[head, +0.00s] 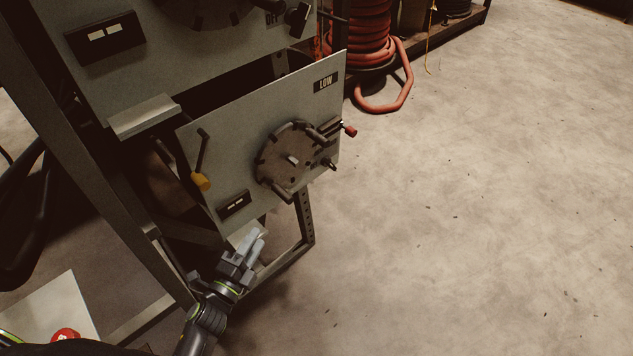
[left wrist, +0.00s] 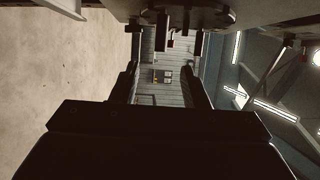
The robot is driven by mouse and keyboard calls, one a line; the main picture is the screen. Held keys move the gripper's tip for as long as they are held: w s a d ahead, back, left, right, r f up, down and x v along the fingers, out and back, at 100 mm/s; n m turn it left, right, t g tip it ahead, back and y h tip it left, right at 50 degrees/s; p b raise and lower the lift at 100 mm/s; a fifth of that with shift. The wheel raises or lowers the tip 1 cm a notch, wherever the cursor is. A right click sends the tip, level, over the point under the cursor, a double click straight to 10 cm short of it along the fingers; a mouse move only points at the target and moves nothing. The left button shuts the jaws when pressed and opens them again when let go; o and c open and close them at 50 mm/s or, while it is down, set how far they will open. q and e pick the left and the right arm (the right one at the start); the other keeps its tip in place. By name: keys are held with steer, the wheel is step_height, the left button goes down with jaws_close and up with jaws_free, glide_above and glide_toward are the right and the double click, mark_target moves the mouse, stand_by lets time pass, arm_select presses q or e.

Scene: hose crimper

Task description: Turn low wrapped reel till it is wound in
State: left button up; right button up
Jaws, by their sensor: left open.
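The low reel (head: 290,160) is a round dark disc with several pegs and handles around its rim, set on the grey panel marked LOW (head: 235,150). I cannot tell from here how its wrap stands. My left gripper (head: 254,243) is below the panel's lower edge, apart from the reel, with its fingers pointing up towards it. It is open and empty. In the left wrist view the two dark fingers (left wrist: 162,82) stand apart, and the dark disc (left wrist: 215,18) shows at the top edge beyond them. My right gripper is not in view.
A yellow-tipped lever (head: 200,181) hangs at the panel's left and a red-tipped one (head: 350,131) juts out at its right. Another panel (head: 190,50) sits above. A metal frame (head: 307,217) stands below. A red hose coil (head: 357,35) stands behind. Floor at right is clear.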

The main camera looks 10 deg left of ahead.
arm_select(q)
glide_toward(282, 198)
steer(key=x, duration=0.4)
steer(key=b+x, duration=0.2)
steer(key=x, duration=0.7)
steer(key=shift+f, duration=0.3)
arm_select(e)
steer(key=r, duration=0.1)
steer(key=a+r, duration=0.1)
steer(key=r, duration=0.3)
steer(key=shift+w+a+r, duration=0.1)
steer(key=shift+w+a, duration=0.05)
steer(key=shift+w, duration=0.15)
arm_select(q)
jaws_close()
